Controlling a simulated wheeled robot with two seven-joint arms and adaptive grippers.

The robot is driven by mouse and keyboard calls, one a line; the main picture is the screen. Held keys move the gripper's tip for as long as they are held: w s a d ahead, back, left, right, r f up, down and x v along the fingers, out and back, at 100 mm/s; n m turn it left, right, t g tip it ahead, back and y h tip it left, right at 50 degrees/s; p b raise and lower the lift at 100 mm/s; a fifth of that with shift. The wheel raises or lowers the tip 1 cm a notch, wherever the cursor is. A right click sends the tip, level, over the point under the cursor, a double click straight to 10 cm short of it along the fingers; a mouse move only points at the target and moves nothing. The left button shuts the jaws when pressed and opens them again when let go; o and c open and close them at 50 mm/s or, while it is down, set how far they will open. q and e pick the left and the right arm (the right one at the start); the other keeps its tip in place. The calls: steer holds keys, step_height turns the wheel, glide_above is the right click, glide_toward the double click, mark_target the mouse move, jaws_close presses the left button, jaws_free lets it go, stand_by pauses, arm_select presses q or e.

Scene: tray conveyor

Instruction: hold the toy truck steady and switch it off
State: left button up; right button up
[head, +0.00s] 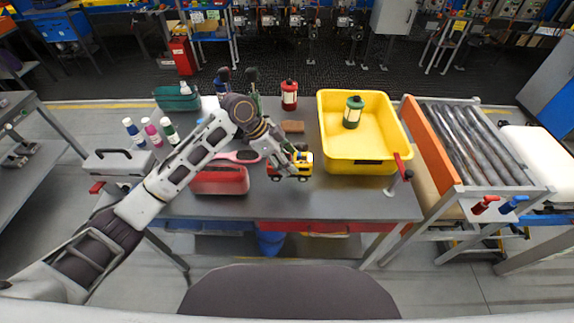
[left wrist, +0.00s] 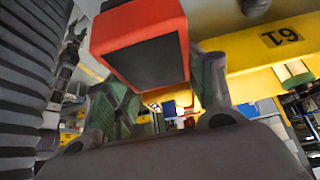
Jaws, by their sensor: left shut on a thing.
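The toy truck (head: 274,171), yellow with red and white parts and dark wheels, stands on the grey table near its front middle. My left gripper (head: 297,158) comes down on it from the upper left and is shut on it, covering part of its top. In the left wrist view, a red block with a dark face (left wrist: 140,45), seemingly part of the truck, shows large between the green-padded fingers of my left gripper (left wrist: 165,95). I cannot make out a switch on the truck. My right gripper is in neither view.
A yellow bin (head: 357,166) holding a green canister (head: 353,111) stands right of the truck. A red case (head: 219,181) lies to the left. A red canister (head: 289,95) and a brown block (head: 293,127) are behind. A roller conveyor (head: 458,145) is at the right.

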arm_select(q)
steer(key=shift+r, duration=0.1)
stand_by(0.6)
steer(key=shift+p, duration=0.45)
steer(key=shift+f, duration=0.2)
steer(key=shift+f+b, duration=1.5)
steer(key=shift+f, duration=2.95)
steer(key=shift+f, duration=0.4)
steer(key=o, duration=1)
steer(key=shift+c, duration=0.2)
